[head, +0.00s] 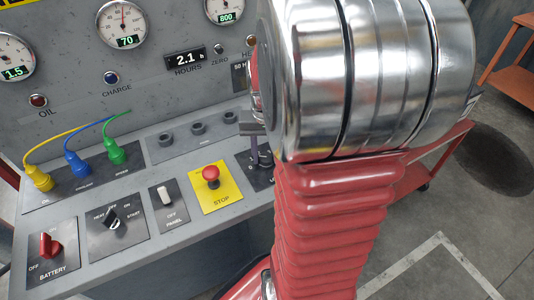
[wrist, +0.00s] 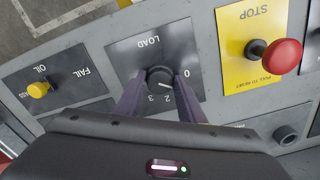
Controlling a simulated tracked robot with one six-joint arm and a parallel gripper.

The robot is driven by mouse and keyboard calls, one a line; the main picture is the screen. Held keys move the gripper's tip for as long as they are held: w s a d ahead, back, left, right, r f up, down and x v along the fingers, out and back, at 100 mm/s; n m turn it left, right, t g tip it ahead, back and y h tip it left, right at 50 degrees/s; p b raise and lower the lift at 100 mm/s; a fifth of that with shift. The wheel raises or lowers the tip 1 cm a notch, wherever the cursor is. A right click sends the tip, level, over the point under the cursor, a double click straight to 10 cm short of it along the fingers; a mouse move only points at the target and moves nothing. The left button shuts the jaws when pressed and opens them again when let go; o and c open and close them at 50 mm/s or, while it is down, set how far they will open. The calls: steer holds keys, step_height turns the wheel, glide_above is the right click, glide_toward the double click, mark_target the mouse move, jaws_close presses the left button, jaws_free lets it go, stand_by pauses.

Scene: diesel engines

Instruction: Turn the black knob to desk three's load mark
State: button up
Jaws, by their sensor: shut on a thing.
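The black knob (wrist: 160,75) sits on the dark LOAD plate (wrist: 150,50) in the wrist view. My gripper (wrist: 161,86) is shut on it, one finger on each side. A white pointer line on the knob points to the lower right of the picture, toward the gap between 0 and 2. The figures 0, 2 and 3 show; the 1 is hidden by a finger. In the head view my gripper (head: 258,140) is over the load plate (head: 254,166), and my arm hides most of it.
Next to the load plate are a red stop button (wrist: 283,56) on a yellow plate and a yellow oil-fail knob (wrist: 39,89). The desk also carries a red battery switch (head: 50,246), coloured cable plugs (head: 77,163) and gauges (head: 121,22). An orange cart (head: 510,65) stands at the right.

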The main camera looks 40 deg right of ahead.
mark_target(266, 157)
steer(key=shift+d+m, duration=0.1)
steer(key=shift+m, duration=1.2)
steer(key=o, duration=1)
steer(key=shift+o, duration=0.2)
step_height(266, 157, up, 14)
steer(key=shift+f, duration=0.15)
